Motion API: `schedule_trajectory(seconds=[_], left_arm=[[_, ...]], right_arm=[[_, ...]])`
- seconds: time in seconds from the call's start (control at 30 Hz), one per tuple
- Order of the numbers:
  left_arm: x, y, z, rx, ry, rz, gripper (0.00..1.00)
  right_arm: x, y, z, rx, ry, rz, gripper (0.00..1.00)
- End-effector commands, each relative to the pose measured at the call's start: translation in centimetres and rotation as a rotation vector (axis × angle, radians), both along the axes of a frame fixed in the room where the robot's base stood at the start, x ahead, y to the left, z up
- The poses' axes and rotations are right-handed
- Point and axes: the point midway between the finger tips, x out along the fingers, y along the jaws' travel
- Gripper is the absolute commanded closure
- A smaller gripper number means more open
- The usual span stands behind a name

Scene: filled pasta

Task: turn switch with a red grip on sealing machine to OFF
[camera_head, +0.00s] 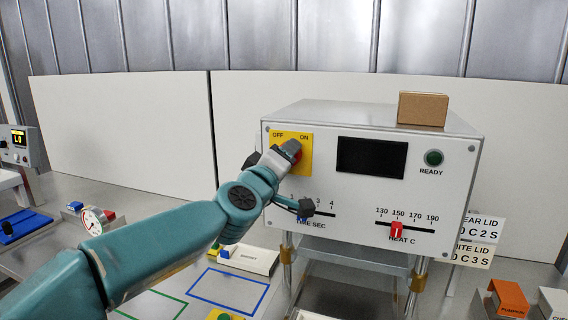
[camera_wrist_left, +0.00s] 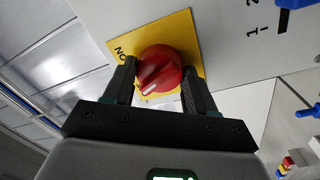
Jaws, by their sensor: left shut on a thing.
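The sealing machine (camera_head: 330,195) is a white box with a dark display and a READY lamp. On its front, at the upper left, is a yellow plate (camera_head: 306,166) marked OFF at left and ON at right. The red grip of the switch (camera_wrist_left: 160,72) sits on this plate; in the head view my gripper mostly hides it. My left gripper (camera_wrist_left: 158,88) is shut on the red grip, with one dark finger on each side. The grip's white pointer mark shows in the wrist view, but I cannot tell which label it points to. My right gripper is not in view.
Two sliders, blue for time (camera_head: 303,216) and red for heat (camera_head: 396,231), sit low on the machine's front. A brown box (camera_head: 423,108) stands on top. Lid signs (camera_head: 470,253) and small boxes (camera_head: 508,298) are at right. A gauge (camera_head: 94,220) stands at left.

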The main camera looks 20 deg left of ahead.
Motion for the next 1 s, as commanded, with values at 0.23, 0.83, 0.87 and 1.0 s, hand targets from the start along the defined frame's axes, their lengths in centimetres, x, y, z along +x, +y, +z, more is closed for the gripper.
schedule_trajectory(seconds=[0.23,0.83,0.87,1.0], left_arm=[[0.00,-0.04,-0.12,-0.190,0.006,0.001,0.75],[0.00,-0.09,-0.02,-0.380,0.012,0.000,0.75],[0.00,-0.09,-0.02,-0.381,0.012,0.000,0.75],[0.00,-0.08,-0.02,-0.383,0.013,0.000,0.75]], right_arm=[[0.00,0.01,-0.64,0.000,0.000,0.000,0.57],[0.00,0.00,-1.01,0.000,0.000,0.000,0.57],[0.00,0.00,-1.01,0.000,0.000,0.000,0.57],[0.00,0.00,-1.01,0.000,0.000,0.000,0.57]])
